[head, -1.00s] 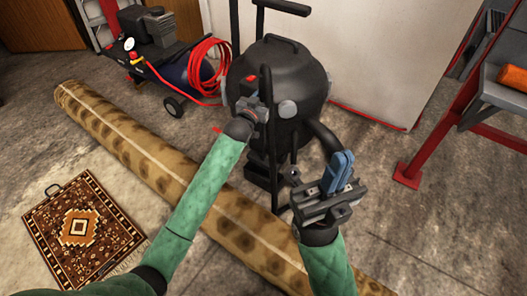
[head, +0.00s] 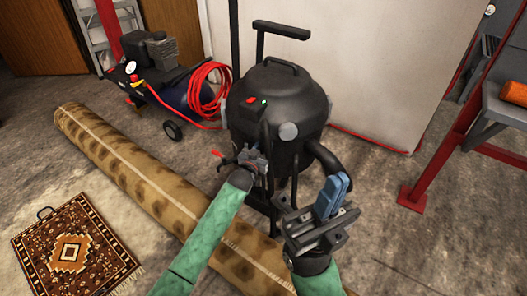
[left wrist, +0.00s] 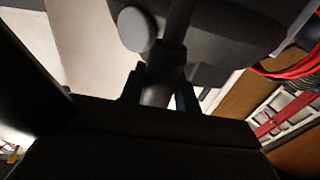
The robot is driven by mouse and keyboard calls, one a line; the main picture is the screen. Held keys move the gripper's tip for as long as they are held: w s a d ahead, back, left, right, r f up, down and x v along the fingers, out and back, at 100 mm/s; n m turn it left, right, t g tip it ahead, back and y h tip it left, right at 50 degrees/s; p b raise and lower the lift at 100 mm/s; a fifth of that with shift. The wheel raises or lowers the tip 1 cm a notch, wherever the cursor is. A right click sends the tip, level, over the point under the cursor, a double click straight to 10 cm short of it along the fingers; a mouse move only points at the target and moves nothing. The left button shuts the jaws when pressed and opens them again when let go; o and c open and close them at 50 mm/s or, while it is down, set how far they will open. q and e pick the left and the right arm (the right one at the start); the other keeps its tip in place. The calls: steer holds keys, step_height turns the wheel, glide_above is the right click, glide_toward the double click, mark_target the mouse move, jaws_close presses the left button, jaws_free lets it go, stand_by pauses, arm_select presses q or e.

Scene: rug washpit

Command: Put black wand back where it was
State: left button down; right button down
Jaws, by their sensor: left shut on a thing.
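The black wand (head: 267,131) is a dark thin tube standing nearly upright against the front of the black vacuum tank (head: 292,95). My left gripper (head: 256,160) is shut on it, at the front of the tank. In the left wrist view the wand (left wrist: 160,95) passes between the two blue fingertips, with the dark tank (left wrist: 235,35) close behind. The wand's lower end is hard to tell from the vacuum's dark base. My right gripper (head: 333,196) is at the tank's lower right, its blue fingers together and nothing seen between them.
A rolled spotted rug (head: 150,180) lies across the floor in front of the vacuum. A small patterned rug (head: 72,250) is at lower left. A compressor with a red hose (head: 205,92) stands behind left. A red-legged bench (head: 440,155) is at right, with clear floor before it.

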arm_select(q)
steer(key=shift+f, duration=0.6)
steer(key=c, duration=1)
jaws_free()
steer(key=shift+f, duration=0.15)
